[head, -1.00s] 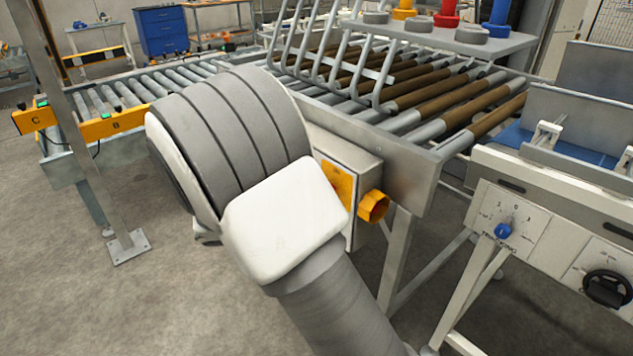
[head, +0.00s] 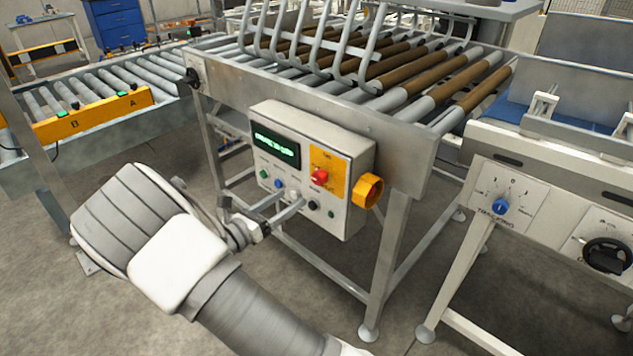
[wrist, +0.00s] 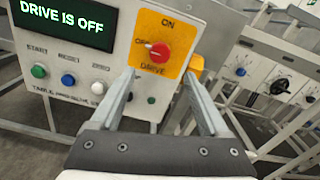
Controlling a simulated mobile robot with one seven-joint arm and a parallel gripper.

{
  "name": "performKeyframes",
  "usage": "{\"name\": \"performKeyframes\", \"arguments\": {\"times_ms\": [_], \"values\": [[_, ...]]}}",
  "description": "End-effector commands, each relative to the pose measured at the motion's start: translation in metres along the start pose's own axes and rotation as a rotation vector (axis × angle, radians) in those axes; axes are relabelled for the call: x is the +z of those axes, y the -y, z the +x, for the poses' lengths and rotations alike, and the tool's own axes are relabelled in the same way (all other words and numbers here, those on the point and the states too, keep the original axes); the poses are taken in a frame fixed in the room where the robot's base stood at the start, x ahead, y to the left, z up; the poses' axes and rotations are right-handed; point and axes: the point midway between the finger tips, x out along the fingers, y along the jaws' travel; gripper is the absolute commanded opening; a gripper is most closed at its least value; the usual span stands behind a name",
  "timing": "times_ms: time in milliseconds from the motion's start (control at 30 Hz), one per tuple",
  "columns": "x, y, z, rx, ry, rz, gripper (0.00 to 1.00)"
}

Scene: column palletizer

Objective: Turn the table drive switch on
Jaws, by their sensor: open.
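The table drive switch is a red knob (head: 320,176) on a yellow plate, on the front of a grey control box (head: 350,150) under the roller table. In the wrist view the red knob (wrist: 160,52) sits between the labels ON above and DRIVE below, with OFF at its left. The knob's mark seems to point toward OFF. The display (wrist: 66,18) reads "DRIVE IS OFF". My gripper (head: 288,200) is open and empty in front of the box, below and left of the knob. In the wrist view my gripper's fingertips (wrist: 158,77) straddle the space just below the knob.
Green, blue and white buttons line the box left of the knob; the blue one (wrist: 68,80) is clear. A yellow-orange handle (head: 367,190) projects from the box's right side. A neighbouring machine with a blue knob (head: 501,206) and black handwheel (head: 606,256) stands at right.

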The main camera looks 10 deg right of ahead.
Motion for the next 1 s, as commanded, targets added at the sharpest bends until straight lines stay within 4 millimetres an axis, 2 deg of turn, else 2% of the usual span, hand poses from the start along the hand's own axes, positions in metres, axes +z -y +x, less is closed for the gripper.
{"name": "performKeyframes", "arguments": {"times_ms": [33,300,500,700,933,967,1000], "values": [[-0.002,0.001,0.013,-0.005,-0.002,0.001,0.79],[-0.002,0.000,0.070,-0.003,-0.001,0.003,0.79],[-0.001,0.000,0.099,-0.001,-0.002,0.002,0.79],[0.000,0.000,0.110,-0.001,-0.001,0.002,0.79],[0.000,0.000,0.110,0.000,-0.001,0.002,0.79],[0.000,0.000,0.110,0.000,-0.001,0.002,0.77],[0.000,0.000,0.110,0.000,-0.001,0.002,0.70]]}}
